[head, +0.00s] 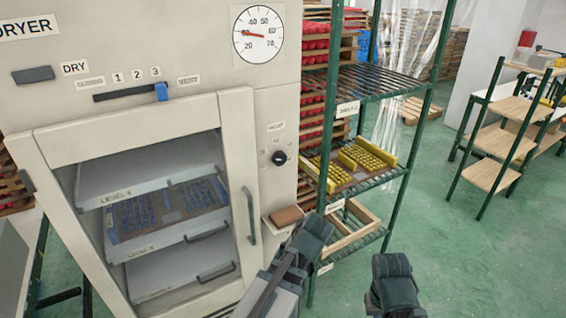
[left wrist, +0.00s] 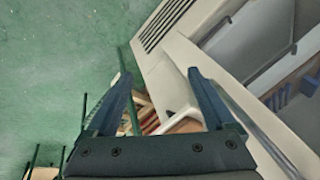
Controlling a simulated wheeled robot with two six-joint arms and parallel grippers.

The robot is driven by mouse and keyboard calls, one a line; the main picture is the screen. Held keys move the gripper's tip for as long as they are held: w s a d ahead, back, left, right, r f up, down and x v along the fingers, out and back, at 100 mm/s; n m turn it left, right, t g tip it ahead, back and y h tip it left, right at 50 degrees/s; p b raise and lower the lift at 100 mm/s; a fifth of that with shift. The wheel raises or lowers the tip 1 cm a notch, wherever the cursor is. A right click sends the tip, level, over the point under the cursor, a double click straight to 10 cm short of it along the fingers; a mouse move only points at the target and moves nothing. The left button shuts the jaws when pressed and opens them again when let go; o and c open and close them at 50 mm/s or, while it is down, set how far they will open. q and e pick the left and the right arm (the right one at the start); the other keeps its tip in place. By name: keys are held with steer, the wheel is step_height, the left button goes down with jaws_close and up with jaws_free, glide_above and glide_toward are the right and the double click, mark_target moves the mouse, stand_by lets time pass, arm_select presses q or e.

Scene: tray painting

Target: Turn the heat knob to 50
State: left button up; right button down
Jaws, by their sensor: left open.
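The heat knob (head: 279,157) is a small round black knob with a light mark, on the cream dryer's front panel, below a small label. The dial gauge (head: 258,35) above it has a red needle pointing left, near 30. My left gripper (head: 312,232) is below and a little right of the knob, apart from it. In the left wrist view its two dark fingers (left wrist: 157,75) are spread with nothing held between them; the knob is not visible there. My right gripper (head: 392,270) is at the bottom, right of the left one; its fingers are not clear.
The dryer door (head: 245,215) has a vertical handle and a window showing trays inside. A vent slider (head: 161,92) is above it. A small brown block (head: 287,216) sits on a ledge below the knob. A green-post shelf rack (head: 322,170) stands close right; open floor lies beyond.

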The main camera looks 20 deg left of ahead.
arm_select(q)
steer(key=w+a+r+n+t+y, duration=0.35)
steer(key=w+r+y, duration=0.3)
steer(key=r, duration=0.25)
steer(key=w+d+r+n+t+y, duration=0.1)
steer(key=w+d+r+t+y, duration=0.1)
steer(key=r, duration=0.3)
steer(key=w+d+r+t+y, duration=0.2)
steer(key=w+r+t, duration=0.1)
steer(key=r, duration=0.3)
steer(key=shift+r+n, duration=0.25)
steer(key=shift+n, duration=0.1)
steer(key=shift+a+t, duration=0.1)
steer(key=shift+t, duration=0.15)
